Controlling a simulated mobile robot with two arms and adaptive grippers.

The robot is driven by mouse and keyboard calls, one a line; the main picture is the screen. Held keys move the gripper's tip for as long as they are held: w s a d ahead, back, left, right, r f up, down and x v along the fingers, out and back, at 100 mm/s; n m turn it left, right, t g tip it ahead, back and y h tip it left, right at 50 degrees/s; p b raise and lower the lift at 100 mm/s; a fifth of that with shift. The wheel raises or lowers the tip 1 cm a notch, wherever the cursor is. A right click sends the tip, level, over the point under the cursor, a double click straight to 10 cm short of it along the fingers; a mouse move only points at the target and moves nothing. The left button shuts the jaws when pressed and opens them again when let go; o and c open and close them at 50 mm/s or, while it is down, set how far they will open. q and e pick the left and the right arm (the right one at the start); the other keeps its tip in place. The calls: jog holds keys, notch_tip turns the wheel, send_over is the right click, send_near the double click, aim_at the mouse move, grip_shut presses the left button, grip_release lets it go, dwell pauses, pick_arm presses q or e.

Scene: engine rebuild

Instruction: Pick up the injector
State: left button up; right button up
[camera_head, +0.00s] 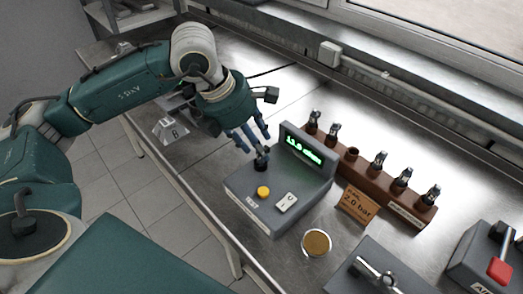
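A grey test device (280,196) with a green digital display stands on the metal bench. A small dark upright piece (261,162) sits at its left corner; I cannot tell whether it is an injector or a socket. My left gripper (257,145) is just above this piece, blue fingers pointing down and spread apart, with nothing clearly held. A brown rack (366,173) behind holds several dark and metallic injectors (380,162), upright. One rack position (352,153) has no injector standing in it. My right gripper is not in view.
A brown card reading 2.0 bar (357,206) stands before the rack. A round dish (316,243), a grey box with a metal fitting (376,273) and a box with a red handle (499,268) are at the front right. A marked grey block (171,131) is left of my gripper.

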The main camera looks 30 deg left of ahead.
pick_arm(q)
jog(key=shift+x, duration=0.8)
jog(key=shift+a, duration=0.1)
grip_shut()
jog(key=shift+r, duration=0.5)
notch_tip(320, 180, up, 19)
jog(key=b, duration=0.1)
